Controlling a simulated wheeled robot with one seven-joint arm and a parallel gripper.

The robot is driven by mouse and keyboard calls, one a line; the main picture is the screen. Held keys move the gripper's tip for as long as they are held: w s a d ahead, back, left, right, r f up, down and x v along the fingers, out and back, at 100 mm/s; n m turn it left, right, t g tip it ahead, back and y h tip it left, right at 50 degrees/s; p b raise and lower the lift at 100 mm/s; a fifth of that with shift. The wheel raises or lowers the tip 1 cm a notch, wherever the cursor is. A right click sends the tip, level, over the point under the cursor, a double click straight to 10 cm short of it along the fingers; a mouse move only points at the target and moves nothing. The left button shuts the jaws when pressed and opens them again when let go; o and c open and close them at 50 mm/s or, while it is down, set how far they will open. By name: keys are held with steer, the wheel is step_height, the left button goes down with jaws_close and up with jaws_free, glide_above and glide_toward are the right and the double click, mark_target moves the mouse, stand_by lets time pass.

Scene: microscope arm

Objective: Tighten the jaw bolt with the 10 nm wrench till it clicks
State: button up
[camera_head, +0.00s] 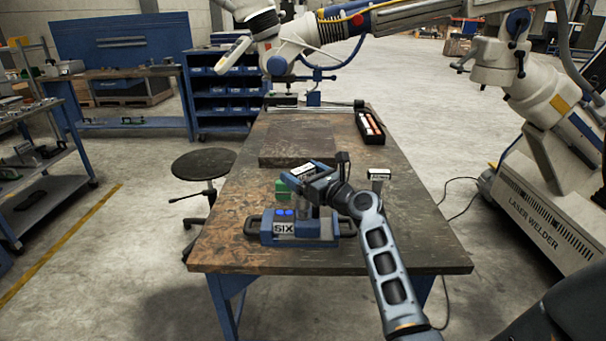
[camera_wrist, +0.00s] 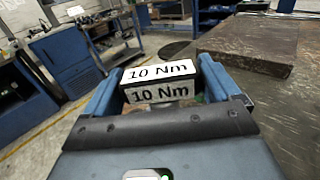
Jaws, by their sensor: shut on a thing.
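A wrench end with white labels reading "10 Nm" (camera_wrist: 158,83) sits between the blue fingers of my gripper (camera_wrist: 162,88) in the wrist view. A white label of the held wrench (camera_head: 303,169) shows at the fingers; the rest of the wrench is mostly hidden. I cannot make out the jaw bolt in either view.
The workbench (camera_head: 400,225) bears a flat dark plate (camera_head: 298,148), a small green block (camera_head: 282,188), a white-labelled item (camera_head: 379,175) and a black tray (camera_head: 370,127). A stool (camera_head: 203,164) stands left. A laser welder (camera_head: 535,210) stands right, its arm overhead.

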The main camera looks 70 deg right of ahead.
steer(key=shift+f+b, duration=0.75)
steer(key=shift+f, duration=0.8)
stand_by(0.6)
steer(key=shift+r, duration=0.1)
step_height(320, 180, up, 4)
steer(key=p, duration=0.4)
steer(key=shift+r, duration=1.2)
